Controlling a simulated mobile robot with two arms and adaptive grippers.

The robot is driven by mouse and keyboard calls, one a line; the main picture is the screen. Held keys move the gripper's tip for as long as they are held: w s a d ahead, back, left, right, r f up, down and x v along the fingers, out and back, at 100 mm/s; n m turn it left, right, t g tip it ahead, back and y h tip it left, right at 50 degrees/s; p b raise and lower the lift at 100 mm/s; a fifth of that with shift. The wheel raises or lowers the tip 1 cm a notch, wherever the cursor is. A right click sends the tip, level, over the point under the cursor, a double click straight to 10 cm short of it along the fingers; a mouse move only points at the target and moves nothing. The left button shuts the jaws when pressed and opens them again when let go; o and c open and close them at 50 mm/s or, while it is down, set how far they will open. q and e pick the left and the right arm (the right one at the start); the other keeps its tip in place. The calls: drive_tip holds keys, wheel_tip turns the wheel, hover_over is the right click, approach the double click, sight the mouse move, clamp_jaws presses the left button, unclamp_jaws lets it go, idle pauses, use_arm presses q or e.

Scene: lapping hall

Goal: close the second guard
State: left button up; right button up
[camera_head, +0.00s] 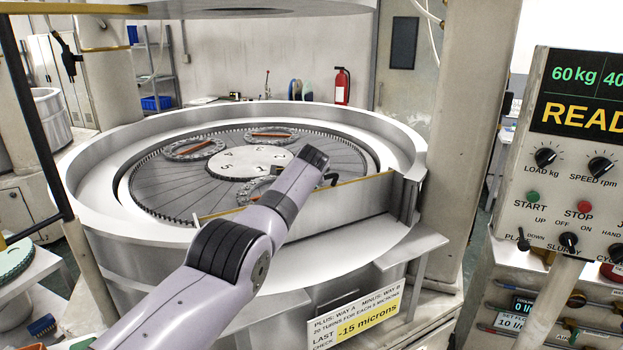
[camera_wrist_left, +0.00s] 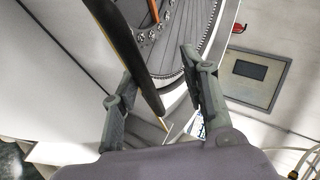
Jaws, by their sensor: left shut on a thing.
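A pale guard panel with an orange top edge (camera_head: 350,203) stands upright along the front right of the round lapping machine (camera_head: 88,205). My left gripper (camera_head: 327,172) is at the guard's top edge, reaching in from the front. In the left wrist view, a dark bar with an orange edge (camera_wrist_left: 137,58), seemingly part of the guard, runs between the fingers of the gripper (camera_wrist_left: 160,78), close to the left one. The gripper is shut on it. The exact contact is partly hidden in the head view. My right gripper is in neither view.
A control panel (camera_head: 575,222) with knobs stands at the right, beside a pale column (camera_head: 440,140). A label sign (camera_head: 356,318) hangs at the front. A dark post (camera_head: 38,125) rises at the left. The lapping plate (camera_head: 155,193) carries several ring carriers.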

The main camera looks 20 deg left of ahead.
use_arm(q)
drive_tip(key=shift+w+a+r, duration=0.1)
drive_tip(key=shift+r, duration=0.2)
drive_tip(key=shift+s+r, duration=0.15)
drive_tip(key=shift+s, duration=0.05)
idle(0.3)
drive_tip(key=shift+s+d, duration=0.15)
drive_tip(key=shift+d, duration=0.05)
drive_tip(key=v, duration=0.6)
drive_tip(key=shift+s, duration=0.2)
drive_tip(key=shift+s+d, duration=0.1)
drive_tip(key=shift+s, duration=0.05)
